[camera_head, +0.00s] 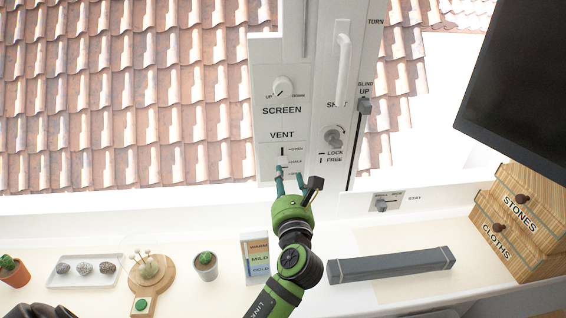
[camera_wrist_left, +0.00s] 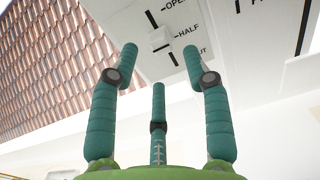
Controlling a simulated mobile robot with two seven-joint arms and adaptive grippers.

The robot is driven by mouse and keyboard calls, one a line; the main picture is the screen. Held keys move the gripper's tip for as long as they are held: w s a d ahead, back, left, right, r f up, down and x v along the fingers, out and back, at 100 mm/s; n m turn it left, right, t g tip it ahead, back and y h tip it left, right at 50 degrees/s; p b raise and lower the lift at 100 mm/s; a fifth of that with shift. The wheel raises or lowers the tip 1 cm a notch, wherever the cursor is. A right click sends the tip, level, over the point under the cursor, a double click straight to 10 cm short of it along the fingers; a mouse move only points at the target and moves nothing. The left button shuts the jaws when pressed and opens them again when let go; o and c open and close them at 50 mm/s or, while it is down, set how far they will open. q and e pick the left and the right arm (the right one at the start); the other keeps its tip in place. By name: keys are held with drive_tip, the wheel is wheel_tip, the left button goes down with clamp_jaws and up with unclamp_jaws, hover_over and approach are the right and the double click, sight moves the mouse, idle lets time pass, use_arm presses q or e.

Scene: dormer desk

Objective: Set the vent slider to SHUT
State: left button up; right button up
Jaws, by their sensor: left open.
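The VENT panel (camera_head: 267,145) is on the window frame, with a vertical slot marked OPEN at the top and HALF lower down. The lowest label is partly hidden by my fingers in the head view and cut to "UT" in the left wrist view. The small white vent slider (camera_wrist_left: 159,39) sits in the slot at about the HALF mark. My left gripper (camera_head: 290,178) is open just below the slot; it also shows in the left wrist view (camera_wrist_left: 160,52). Its teal fingers are spread below and to either side of the slider, with nothing between them. Contact is not visible.
The screen knob (camera_head: 281,87) is above the vent. A white handle (camera_head: 343,72), a lock knob (camera_head: 333,137) and a blind switch (camera_head: 364,105) are to the right. A grey bar (camera_head: 391,265), a potted cactus (camera_head: 205,264) and a dark monitor (camera_head: 520,80) are nearby.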

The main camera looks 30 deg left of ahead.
sight(284, 167)
use_arm(q)
drive_tip(key=p+x, duration=0.1)
drive_tip(key=x, duration=0.2)
drive_tip(key=shift+w+a+r, duration=0.1)
drive_tip(key=shift+w+a, duration=0.1)
drive_tip(key=shift+w, duration=0.1)
drive_tip(key=shift+x, duration=0.75)
clamp_jaws()
unclamp_jaws()
drive_tip(key=v, duration=1.2)
use_arm(e)
drive_tip(key=shift+s+d+r+g, duration=0.15)
drive_tip(key=shift+s+d+r, duration=0.15)
drive_tip(key=shift+s+d, duration=0.25)
drive_tip(key=shift+s+d+r+g, duration=0.15)
drive_tip(key=shift+s+d+r, duration=0.15)
drive_tip(key=shift+s, duration=0.35)
